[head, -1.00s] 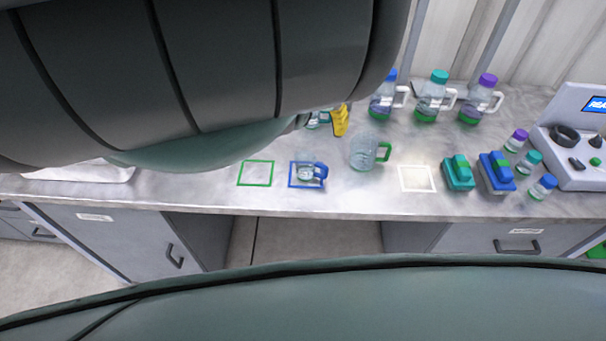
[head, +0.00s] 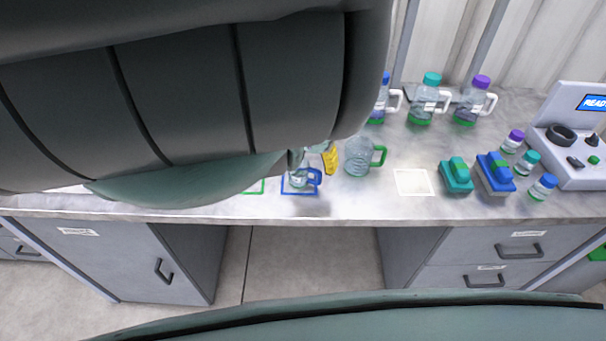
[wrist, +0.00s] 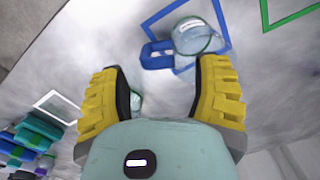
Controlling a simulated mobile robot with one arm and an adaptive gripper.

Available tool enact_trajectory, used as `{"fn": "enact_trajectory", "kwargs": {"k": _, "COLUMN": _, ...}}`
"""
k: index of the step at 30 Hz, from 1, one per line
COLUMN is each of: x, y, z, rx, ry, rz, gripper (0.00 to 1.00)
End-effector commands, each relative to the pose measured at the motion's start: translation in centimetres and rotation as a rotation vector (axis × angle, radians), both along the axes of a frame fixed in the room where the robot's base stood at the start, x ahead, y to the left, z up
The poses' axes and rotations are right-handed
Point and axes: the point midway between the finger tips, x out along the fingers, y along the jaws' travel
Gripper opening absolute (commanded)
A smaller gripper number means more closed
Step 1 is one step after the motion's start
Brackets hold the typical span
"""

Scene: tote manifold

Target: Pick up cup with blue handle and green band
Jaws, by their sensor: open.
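The cup with the blue handle (head: 298,180) stands inside a blue square outline on the counter, partly covered by my arm in the head view. In the wrist view the clear cup (wrist: 195,37) shows whole at the top, its blue handle pointing left. In the head view only one yellow finger (head: 330,159) shows, just right of the blue handle. I cannot tell its height above the counter.
A clear cup with a green handle (head: 358,157) stands close on the right. A white outline (head: 413,182), teal (head: 456,175) and blue blocks (head: 494,173) and small bottles lie farther right. Handled bottles (head: 422,105) stand behind. A green outline (wrist: 291,14) is beside the blue one.

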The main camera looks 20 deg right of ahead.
Motion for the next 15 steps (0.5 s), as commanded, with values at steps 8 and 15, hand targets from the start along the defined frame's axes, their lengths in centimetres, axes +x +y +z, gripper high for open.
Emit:
{"fn": "enact_trajectory", "kwargs": {"k": 8, "x": -0.2, "y": -0.3, "z": -2.7, "rx": -0.005, "ry": 0.004, "rz": -0.001, "gripper": 0.63}}
{"fn": "enact_trajectory", "kwargs": {"k": 15, "x": -0.1, "y": 0.0, "z": -3.8, "rx": 0.000, "ry": 0.002, "rz": 0.000, "gripper": 0.63}}
